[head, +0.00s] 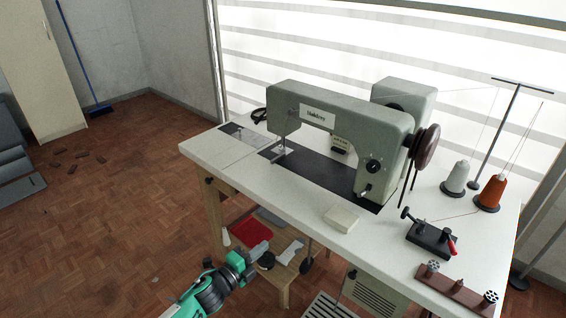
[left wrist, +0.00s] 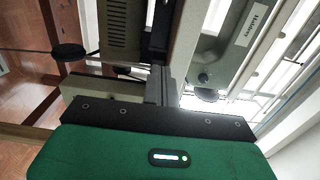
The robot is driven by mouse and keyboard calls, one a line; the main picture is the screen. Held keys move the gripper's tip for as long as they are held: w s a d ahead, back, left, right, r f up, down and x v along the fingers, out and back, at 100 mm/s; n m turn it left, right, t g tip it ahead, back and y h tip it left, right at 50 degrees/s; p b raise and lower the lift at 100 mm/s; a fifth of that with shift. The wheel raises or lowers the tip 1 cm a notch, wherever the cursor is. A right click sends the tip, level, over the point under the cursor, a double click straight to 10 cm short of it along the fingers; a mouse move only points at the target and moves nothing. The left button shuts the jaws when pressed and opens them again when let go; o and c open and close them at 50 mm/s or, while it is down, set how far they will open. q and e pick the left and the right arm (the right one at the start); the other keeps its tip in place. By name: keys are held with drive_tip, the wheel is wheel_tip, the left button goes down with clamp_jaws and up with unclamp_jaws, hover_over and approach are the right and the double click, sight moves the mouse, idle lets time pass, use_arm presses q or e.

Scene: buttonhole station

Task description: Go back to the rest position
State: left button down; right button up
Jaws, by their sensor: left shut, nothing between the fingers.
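My left gripper (head: 262,249) comes in from the bottom left on a green arm. It is shut and empty, in front of the sewing table's (head: 330,238) front edge, over the low wooden shelf or stool area. In the left wrist view its closed dark fingers (left wrist: 160,86) point up the picture, with nothing between them. The grey-green sewing machine (head: 335,122) stands on the table, apart from the gripper. It also shows, seen from an odd angle, in the left wrist view (left wrist: 222,40). My right gripper is in neither view.
A wooden stand (head: 283,282) with a red tray (head: 250,232) lies below the table front. On the table are a white block (head: 342,218), a black clamp-like device (head: 432,238), a white spool (head: 456,180) and an orange spool (head: 491,191). The parquet floor at left is mostly free.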

use_arm(q)
drive_tip(key=s+a+f+n+g+y, duration=0.2)
drive_tip(key=s+a+f+n+y, duration=0.2)
drive_tip(key=s+f+n+y, duration=0.25)
drive_tip(key=s+a+f+n+g+y, duration=0.1)
drive_tip(key=s+a+f+n+y, duration=0.3)
drive_tip(key=f+n, duration=0.45)
drive_tip(key=s+a+f+n+g+p, duration=0.2)
drive_tip(key=s+f, duration=0.6)
drive_tip(key=s, duration=0.7)
drive_tip(key=s+a+f+n+g+p, duration=0.3)
drive_tip(key=s+f+p, duration=0.4)
drive_tip(key=s, duration=0.7)
drive_tip(key=s+a+f+n+g+p, duration=0.3)
drive_tip(key=s+f, duration=0.6)
drive_tip(key=s, duration=0.6)
drive_tip(key=shift+s+a+g+p, duration=0.4)
drive_tip(key=shift+g+p, duration=0.4)
drive_tip(key=shift+g, duration=0.3)
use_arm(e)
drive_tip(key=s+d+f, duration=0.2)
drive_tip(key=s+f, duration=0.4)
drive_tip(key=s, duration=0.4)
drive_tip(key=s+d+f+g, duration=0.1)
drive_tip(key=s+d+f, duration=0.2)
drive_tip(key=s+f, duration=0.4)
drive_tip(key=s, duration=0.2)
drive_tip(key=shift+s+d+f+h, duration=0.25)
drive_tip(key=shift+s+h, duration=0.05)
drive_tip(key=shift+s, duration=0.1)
